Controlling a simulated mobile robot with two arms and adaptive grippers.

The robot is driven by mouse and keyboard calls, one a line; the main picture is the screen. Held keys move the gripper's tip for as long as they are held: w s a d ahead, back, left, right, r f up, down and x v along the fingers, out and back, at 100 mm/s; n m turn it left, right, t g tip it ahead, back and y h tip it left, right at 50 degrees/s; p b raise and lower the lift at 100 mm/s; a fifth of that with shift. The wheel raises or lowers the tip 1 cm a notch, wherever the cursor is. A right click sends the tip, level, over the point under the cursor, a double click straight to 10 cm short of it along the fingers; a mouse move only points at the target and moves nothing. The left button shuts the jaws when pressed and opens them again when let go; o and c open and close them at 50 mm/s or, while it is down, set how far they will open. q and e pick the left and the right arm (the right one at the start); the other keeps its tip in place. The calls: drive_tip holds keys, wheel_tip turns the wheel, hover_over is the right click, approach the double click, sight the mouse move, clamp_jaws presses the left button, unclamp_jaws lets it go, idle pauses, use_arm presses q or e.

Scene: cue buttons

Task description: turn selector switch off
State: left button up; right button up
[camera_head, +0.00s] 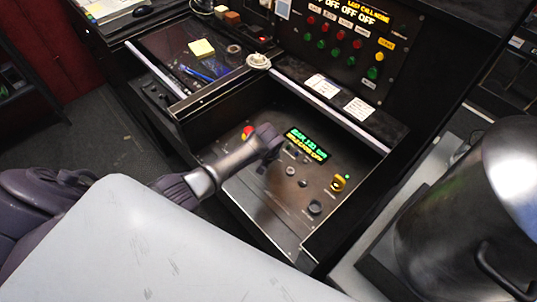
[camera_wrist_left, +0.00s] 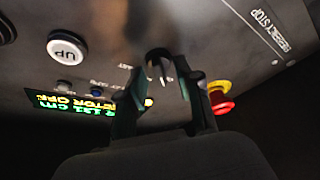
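A dark knob (camera_wrist_left: 157,60), which looks like the selector switch, sits on the control panel in the left wrist view, with small marks beside it. My left gripper (camera_wrist_left: 160,82) is open, with one finger on each side of the knob's line; I cannot tell whether they touch it. In the head view my left gripper (camera_head: 272,138) is low over the panel (camera_head: 275,205) and hides the knob. A lit display (camera_head: 307,144) shows green and yellow text; its lower line ends in "OFF", as it does in the left wrist view (camera_wrist_left: 75,105). My right gripper is not in view.
A red and yellow emergency stop (camera_wrist_left: 220,97) is close beside one finger. A white UP button (camera_wrist_left: 67,47) is on the other side. A yellow switch (camera_head: 339,183) and a dark round button (camera_head: 314,207) sit nearer the panel's right edge. Raised walls border the panel.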

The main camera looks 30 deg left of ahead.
use_arm(q)
drive_tip(key=shift+r, duration=0.1)
drive_tip(key=v, duration=1.1)
drive_tip(key=shift+s+r, duration=0.25)
drive_tip(key=shift+r, duration=0.1)
